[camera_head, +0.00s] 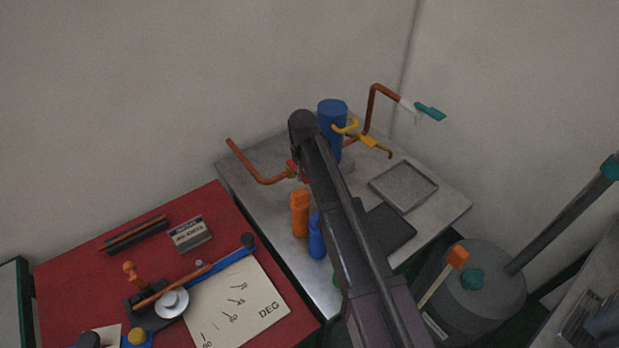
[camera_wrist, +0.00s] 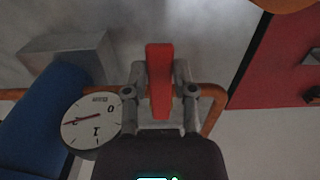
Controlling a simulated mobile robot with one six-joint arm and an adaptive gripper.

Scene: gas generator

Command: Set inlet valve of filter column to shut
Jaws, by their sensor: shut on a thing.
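A blue filter column (camera_head: 332,113) stands on the grey metal bench, and its blue side shows in the wrist view (camera_wrist: 38,125). A copper pipe (camera_head: 252,171) runs to it from the left. A red valve handle (camera_wrist: 159,80) sits on this pipe and shows in the head view (camera_head: 291,166) partly behind my arm. In the wrist view the handle lies across the pipe's line. My gripper (camera_wrist: 159,76) is shut on the red handle, one finger on each side. My arm hides most of the gripper in the head view.
A dial gauge (camera_wrist: 91,120) is beside the handle. A yellow valve handle (camera_head: 369,141) and a teal-handled valve (camera_head: 429,112) are right of the column. Orange (camera_head: 300,214) and blue (camera_head: 316,236) bottles stand in front. A red table (camera_head: 75,257) is at left.

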